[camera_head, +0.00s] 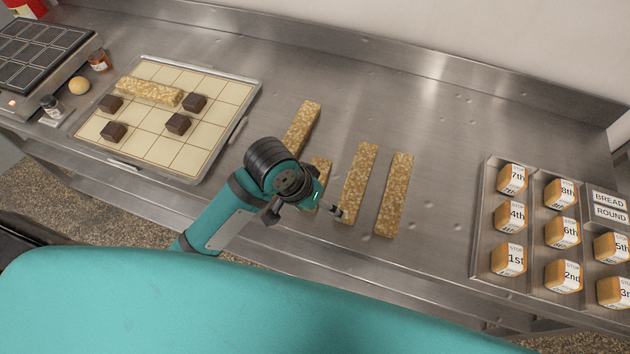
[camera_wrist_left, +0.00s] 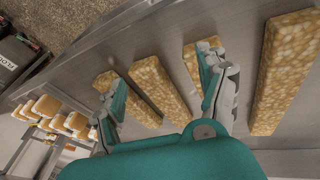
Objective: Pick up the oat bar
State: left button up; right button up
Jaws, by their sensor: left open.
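Several oat bars lie on the steel counter. In the head view one oat bar (camera_head: 360,178) lies just right of my left gripper (camera_head: 327,196), with another oat bar (camera_head: 397,193) further right. A third oat bar (camera_head: 320,168) is partly hidden behind the gripper, and a fourth oat bar (camera_head: 303,126) lies behind the wrist. In the left wrist view my left gripper (camera_wrist_left: 160,78) is open and empty. An oat bar (camera_wrist_left: 158,86) shows between its spread fingers, apparently below them; contact cannot be told. My right gripper is not in view.
A gridded tray (camera_head: 196,158) at left holds another oat bar (camera_head: 150,92) and several dark cubes (camera_head: 178,124). A compartment tray (camera_head: 480,215) with numbered bread blocks stands at right. The counter between the bars and that tray is clear.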

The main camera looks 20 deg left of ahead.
pick_arm(q)
jog(key=w+a+r+n+g+y, duration=0.2)
jog(key=w+a+r+g+y, duration=0.15)
jog(key=w+r, duration=0.65)
jog(key=shift+t, duration=0.45)
jog(key=f, duration=0.3)
jog(key=s+f+p, duration=0.1)
jog(key=f, duration=0.3)
jog(key=f+p, duration=0.1)
jog(key=f, duration=0.2)
jog(key=shift+s+f, duration=0.2)
notch_tip(320, 180, down, 5)
jog(key=shift+a+r+p, duration=0.1)
jog(key=shift+p, duration=0.8)
jog(key=shift+f, duration=0.3)
jog(key=c, duration=1.3)
jog(key=shift+c, duration=0.2)
jog(key=shift+r, duration=0.15)
